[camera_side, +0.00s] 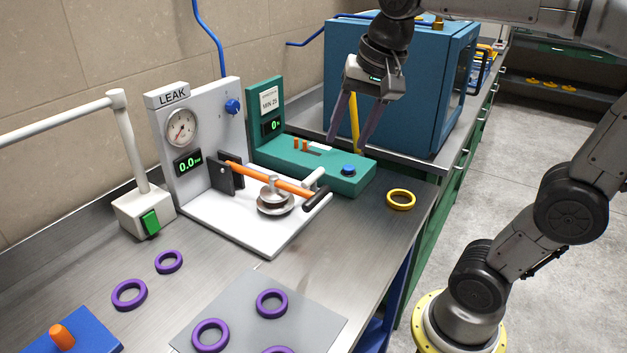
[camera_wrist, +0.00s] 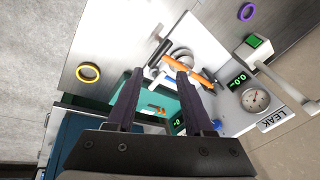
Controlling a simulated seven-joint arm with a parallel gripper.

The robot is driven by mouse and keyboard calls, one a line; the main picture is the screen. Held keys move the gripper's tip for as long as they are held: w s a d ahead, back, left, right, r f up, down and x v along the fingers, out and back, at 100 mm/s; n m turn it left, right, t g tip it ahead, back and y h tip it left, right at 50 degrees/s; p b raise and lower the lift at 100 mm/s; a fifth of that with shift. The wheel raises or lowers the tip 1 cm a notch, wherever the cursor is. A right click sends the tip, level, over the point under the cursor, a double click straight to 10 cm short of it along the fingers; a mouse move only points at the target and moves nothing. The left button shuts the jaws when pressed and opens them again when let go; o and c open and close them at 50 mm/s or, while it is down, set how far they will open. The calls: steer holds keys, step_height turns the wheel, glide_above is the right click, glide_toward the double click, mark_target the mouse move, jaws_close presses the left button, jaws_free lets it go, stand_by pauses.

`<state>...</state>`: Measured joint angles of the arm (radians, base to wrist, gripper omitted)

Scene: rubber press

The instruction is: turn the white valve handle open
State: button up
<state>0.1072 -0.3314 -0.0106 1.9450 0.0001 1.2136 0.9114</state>
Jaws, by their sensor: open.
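The white valve handle (camera_side: 313,179) is a short, pale bar at the right edge of the white leak-test stand (camera_side: 208,224). It lies close to the black grip (camera_side: 317,198) of the orange clamp lever (camera_side: 270,181). My gripper (camera_side: 347,143) is open and empty, pointing down above the teal fixture (camera_side: 312,166), up and to the right of the white handle and apart from it. In the wrist view my two dark fingers (camera_wrist: 159,73) are spread, with the teal fixture between and beyond them.
A gauge (camera_side: 181,128) and a green display are on the leak stand's panel. A yellow ring (camera_side: 400,199) lies right of the teal fixture. A blue cabinet (camera_side: 385,85) stands behind my gripper. Purple rings (camera_side: 129,295) lie at the front left.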

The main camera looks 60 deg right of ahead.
steer(key=w+d+m+g, duration=0.1)
steer(key=w+d+m, duration=0.2)
steer(key=w, duration=0.3)
steer(key=m+g, duration=0.3)
glide_above(313, 174)
step_height(313, 174, down, 9)
step_height(313, 174, down, 13)
steer(key=shift+d, duration=0.1)
steer(key=shift+c, duration=0.2)
jaws_close()
